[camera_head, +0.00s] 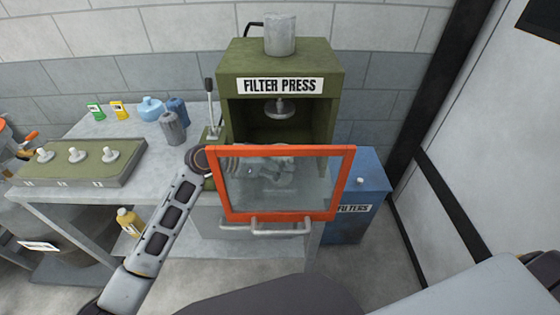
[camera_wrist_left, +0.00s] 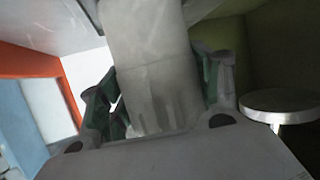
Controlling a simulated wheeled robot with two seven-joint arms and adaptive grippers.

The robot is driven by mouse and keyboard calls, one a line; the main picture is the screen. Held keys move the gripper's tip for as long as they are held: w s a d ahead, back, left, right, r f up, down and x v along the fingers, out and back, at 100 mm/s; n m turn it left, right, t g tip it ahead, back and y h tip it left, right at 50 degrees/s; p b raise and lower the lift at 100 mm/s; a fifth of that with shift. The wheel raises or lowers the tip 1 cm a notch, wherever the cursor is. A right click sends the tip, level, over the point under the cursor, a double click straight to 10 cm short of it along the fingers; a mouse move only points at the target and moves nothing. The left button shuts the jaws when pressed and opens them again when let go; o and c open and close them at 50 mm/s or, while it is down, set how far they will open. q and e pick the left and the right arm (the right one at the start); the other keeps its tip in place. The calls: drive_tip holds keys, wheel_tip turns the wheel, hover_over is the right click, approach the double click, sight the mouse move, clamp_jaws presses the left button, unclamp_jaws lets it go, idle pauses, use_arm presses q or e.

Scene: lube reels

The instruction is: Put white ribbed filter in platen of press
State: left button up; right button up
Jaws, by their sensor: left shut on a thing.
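The green filter press (camera_head: 234,92) stands at the back centre with a round metal plate (camera_head: 280,110) hanging inside its opening. Its orange-framed clear door (camera_head: 345,185) stands in front of my left gripper (camera_head: 272,174), which shows blurred through the pane. In the left wrist view my left gripper (camera_wrist_left: 160,95) is shut on a pale cylinder, the white filter (camera_wrist_left: 150,40); its ribs are hard to make out. A round metal disc on a stem (camera_wrist_left: 285,102) is to the right of the filter, apart from it. My right gripper is not in view.
A lever (camera_head: 210,100) stands left of the press. Bottles (camera_head: 172,127) and a green tray with several pegs (camera_head: 78,160) are on the table at left. A blue filters bin (camera_head: 360,185) stands at right. The door frame (camera_wrist_left: 30,62) is at left in the wrist view.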

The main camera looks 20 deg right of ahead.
use_arm(q)
drive_tip(key=o, duration=0.8)
drive_tip(key=shift+f, duration=0.1)
drive_tip(key=o, duration=0.3)
drive_tip(key=shift+o, duration=0.2)
drive_tip(key=shift+a+r, duration=0.3)
drive_tip(key=shift+a, duration=0.25)
drive_tip(key=b+v, duration=0.1)
drive_tip(key=v, duration=0.9)
drive_tip(key=shift+a+r, duration=0.25)
drive_tip(key=shift+a, duration=0.1)
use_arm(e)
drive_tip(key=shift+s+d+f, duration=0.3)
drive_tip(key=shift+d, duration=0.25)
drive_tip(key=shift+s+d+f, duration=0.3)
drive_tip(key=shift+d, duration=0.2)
